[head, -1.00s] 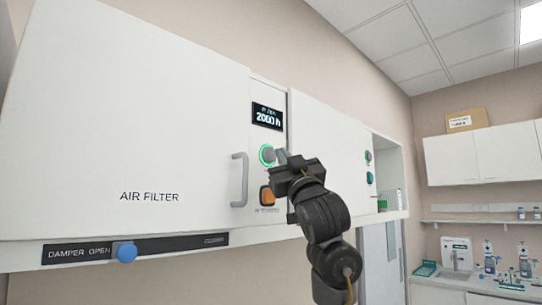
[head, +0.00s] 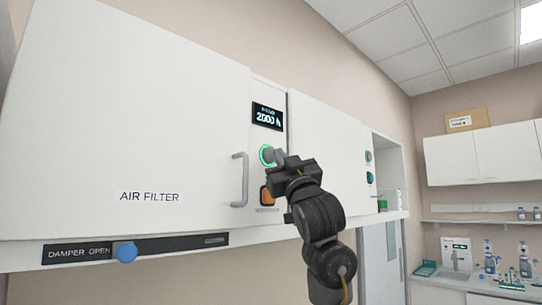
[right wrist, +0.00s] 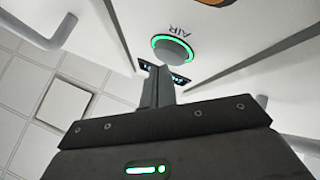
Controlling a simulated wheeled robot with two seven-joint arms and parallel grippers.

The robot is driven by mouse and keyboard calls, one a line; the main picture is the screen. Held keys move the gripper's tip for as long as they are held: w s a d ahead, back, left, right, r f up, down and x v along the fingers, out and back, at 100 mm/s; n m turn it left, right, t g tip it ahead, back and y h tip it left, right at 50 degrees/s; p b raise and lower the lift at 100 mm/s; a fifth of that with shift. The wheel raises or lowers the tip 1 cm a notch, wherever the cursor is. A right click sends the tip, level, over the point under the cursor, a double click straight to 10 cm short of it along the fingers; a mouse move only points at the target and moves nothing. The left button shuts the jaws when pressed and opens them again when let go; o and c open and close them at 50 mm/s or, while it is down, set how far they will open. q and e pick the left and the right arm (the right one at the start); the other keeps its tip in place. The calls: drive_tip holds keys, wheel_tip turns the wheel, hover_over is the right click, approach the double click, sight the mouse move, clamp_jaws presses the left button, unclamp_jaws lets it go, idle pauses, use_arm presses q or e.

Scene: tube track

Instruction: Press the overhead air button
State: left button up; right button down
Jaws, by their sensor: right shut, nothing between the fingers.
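The air button (head: 267,155) is a round grey knob in a lit green ring, on the narrow panel between the white overhead doors. In the right wrist view the air button (right wrist: 172,52) shows with the word AIR beside it. My right gripper (head: 279,158) is shut and empty, its fingertips just to the right of the button in the head view. In the right wrist view the closed fingers (right wrist: 157,72) point at the panel close beside the ring. I cannot tell whether they touch the button. My left gripper is out of view.
A dark display (head: 267,116) sits above the button and an orange switch (head: 266,195) below it. A grey door handle (head: 239,180) stands out to the left. The blue damper knob (head: 125,252) is on the lower rail. More buttons (head: 369,177) sit further right.

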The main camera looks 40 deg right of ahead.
drive_tip(key=shift+w, duration=0.5)
idle(0.6)
drive_tip(key=shift+s, duration=0.95)
drive_tip(key=s+b, duration=0.1)
drive_tip(key=s, duration=0.5)
drive_tip(key=shift+d+b, duration=0.3)
drive_tip(key=shift+b, duration=0.05)
drive_tip(key=shift+w, duration=0.1)
